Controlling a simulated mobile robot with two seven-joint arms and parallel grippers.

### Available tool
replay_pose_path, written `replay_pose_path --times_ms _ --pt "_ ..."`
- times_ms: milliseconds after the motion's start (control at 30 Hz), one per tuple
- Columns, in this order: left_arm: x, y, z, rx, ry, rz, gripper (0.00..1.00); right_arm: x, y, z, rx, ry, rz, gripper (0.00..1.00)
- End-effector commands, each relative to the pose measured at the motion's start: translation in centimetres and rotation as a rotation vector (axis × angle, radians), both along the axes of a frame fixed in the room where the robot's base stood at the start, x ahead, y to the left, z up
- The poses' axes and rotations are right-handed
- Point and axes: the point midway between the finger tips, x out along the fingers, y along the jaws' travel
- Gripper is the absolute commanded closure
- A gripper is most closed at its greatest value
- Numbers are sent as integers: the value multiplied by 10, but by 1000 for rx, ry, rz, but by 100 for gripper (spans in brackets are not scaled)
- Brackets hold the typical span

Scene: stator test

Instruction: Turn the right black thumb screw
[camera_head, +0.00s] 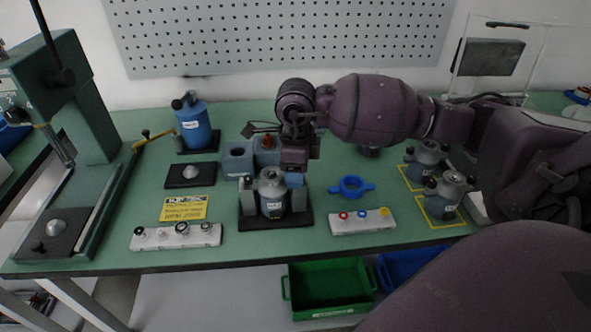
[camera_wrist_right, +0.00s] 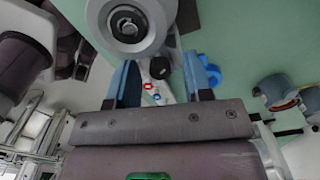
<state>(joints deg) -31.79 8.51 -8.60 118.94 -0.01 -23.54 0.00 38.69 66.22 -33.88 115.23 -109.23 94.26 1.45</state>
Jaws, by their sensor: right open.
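A grey cylindrical stator housing (camera_head: 271,196) stands upright on a black base plate (camera_head: 248,220) near the middle of the table's front. In the right wrist view, its round top (camera_wrist_right: 130,25) fills the upper part. A black thumb screw (camera_wrist_right: 160,68) shows beside the housing, between my two blue fingertips in that picture. My right gripper (camera_head: 294,180) points down at the right side of the housing. It is open, with its fingers (camera_wrist_right: 158,63) apart on either side of the screw. Contact cannot be told. My left gripper is out of view.
A blue ring with handles (camera_head: 351,188) and a white block with coloured rings (camera_head: 362,221) lie right of the plate. Grey housings (camera_head: 444,196) stand farther right. Blue-grey blocks (camera_head: 238,160) stand behind it. A green press (camera_head: 75,100) is at left.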

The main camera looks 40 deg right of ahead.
Motion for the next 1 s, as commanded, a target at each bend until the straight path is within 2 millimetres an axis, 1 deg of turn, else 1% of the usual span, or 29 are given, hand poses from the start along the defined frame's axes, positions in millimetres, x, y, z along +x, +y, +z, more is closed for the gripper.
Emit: replay_pose_path --times_ms 133,433,733,1000 --pt "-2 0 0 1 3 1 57 0 0 0 0 0 0 54" --pt "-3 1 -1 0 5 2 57 0 0 0 0 0 0 100" --pt "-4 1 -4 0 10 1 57 0 0 0 0 0 36 100" --pt "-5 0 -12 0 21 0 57 0 0 -2 1 2 193 100"
